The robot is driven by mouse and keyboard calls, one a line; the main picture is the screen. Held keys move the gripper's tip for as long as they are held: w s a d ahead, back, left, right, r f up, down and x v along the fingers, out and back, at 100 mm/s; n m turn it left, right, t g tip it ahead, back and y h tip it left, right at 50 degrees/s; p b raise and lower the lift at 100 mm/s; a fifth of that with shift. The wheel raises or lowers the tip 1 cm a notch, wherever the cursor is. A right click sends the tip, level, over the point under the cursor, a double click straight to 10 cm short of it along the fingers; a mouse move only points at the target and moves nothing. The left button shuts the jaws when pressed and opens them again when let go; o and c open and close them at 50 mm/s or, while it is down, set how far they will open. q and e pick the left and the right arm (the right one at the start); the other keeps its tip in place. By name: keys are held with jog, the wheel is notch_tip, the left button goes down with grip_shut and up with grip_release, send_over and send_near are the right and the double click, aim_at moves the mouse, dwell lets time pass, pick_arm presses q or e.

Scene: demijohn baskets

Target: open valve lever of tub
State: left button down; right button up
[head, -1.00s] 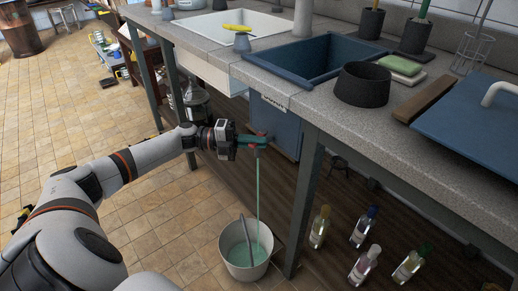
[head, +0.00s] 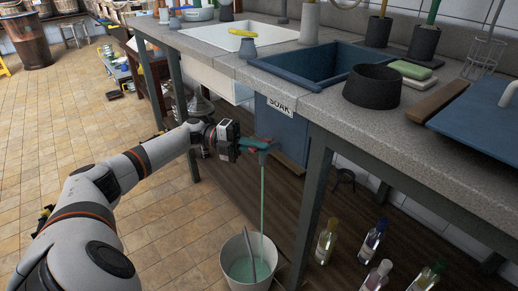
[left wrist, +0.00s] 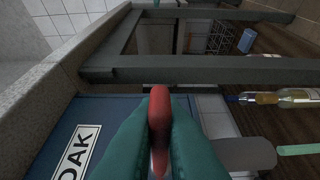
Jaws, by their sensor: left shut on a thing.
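The blue tub (head: 290,127) is set into the bench and bears a "SOAK" label (head: 280,105). Its valve is low on the tub's front side. The red valve lever (left wrist: 159,120) is between the green fingers of my left gripper (head: 255,146) in the left wrist view. The gripper is shut on it. A pale green stream (head: 262,200) runs from the valve down into a bucket (head: 240,275) on the floor, which holds green liquid. My right gripper is not in view.
A bench leg (head: 313,205) stands just right of the bucket. Several bottles (head: 372,245) stand on the floor under the bench.

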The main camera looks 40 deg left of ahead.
pick_arm(q)
jog(key=shift+f, duration=0.1)
jog(key=c, duration=1.5)
grip_release()
